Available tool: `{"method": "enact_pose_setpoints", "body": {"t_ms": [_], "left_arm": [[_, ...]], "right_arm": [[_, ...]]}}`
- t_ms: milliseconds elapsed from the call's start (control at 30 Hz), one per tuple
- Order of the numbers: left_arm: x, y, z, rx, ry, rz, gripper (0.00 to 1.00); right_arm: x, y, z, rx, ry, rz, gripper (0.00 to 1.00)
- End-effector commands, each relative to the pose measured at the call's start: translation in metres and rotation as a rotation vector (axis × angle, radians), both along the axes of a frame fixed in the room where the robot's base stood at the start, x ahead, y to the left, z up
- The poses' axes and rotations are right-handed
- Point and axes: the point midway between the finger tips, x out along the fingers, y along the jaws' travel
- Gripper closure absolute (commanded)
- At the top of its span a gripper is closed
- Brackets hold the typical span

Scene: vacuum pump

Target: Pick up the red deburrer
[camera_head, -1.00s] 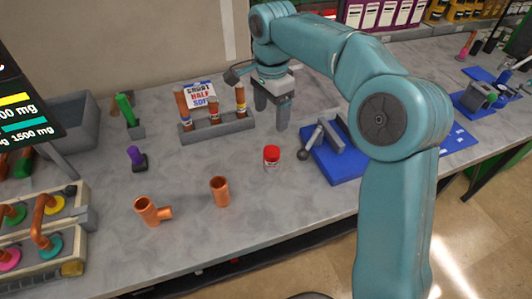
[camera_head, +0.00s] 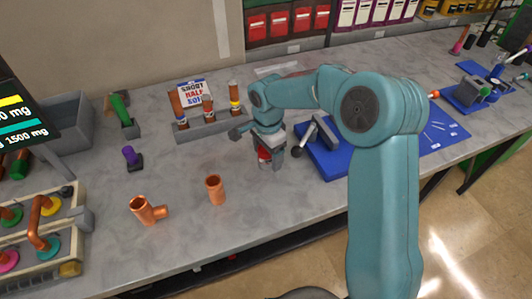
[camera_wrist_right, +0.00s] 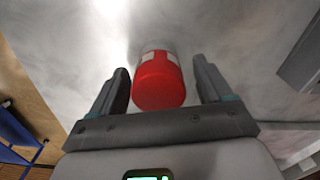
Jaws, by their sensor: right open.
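The red deburrer (camera_head: 263,154), a short cylinder with a red cap, stands on the grey bench, mostly hidden behind my right gripper in the head view. In the right wrist view the red deburrer (camera_wrist_right: 158,80) sits between the two fingers, with a whitish lower part behind the red cap. My right gripper (camera_head: 270,162) is open around it, pointing down at the bench. In the wrist view the right gripper (camera_wrist_right: 160,90) shows a gap on each side of the red cap. My left gripper is not in view.
A blue vise base (camera_head: 335,165) stands just right of the gripper. A grey rack (camera_head: 212,128) with copper tubes stands behind. Copper fittings (camera_head: 215,190) and (camera_head: 146,211) lie in front-left. A purple-topped tool (camera_head: 131,157) stands left. Bench between them is clear.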

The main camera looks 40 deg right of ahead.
Motion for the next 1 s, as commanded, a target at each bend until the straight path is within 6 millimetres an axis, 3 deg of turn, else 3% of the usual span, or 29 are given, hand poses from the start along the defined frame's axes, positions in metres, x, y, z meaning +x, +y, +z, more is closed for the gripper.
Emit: {"method": "enact_pose_setpoints", "body": {"t_ms": [267,433,467,767,1000], "left_arm": [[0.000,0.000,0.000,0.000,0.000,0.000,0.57],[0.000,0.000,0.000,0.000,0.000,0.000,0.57],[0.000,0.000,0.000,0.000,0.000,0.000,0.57],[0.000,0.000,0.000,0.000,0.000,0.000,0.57],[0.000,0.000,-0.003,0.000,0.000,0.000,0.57]], "right_arm": [[0.000,0.000,-0.004,0.000,-0.001,0.000,0.24],[0.000,0.000,-0.004,0.000,-0.001,0.000,0.80],[0.000,0.000,-0.004,0.000,-0.001,0.000,0.83],[0.001,0.000,-0.001,-0.001,-0.003,0.000,0.83],[0.001,0.000,0.028,-0.002,-0.007,0.001,0.83]]}}
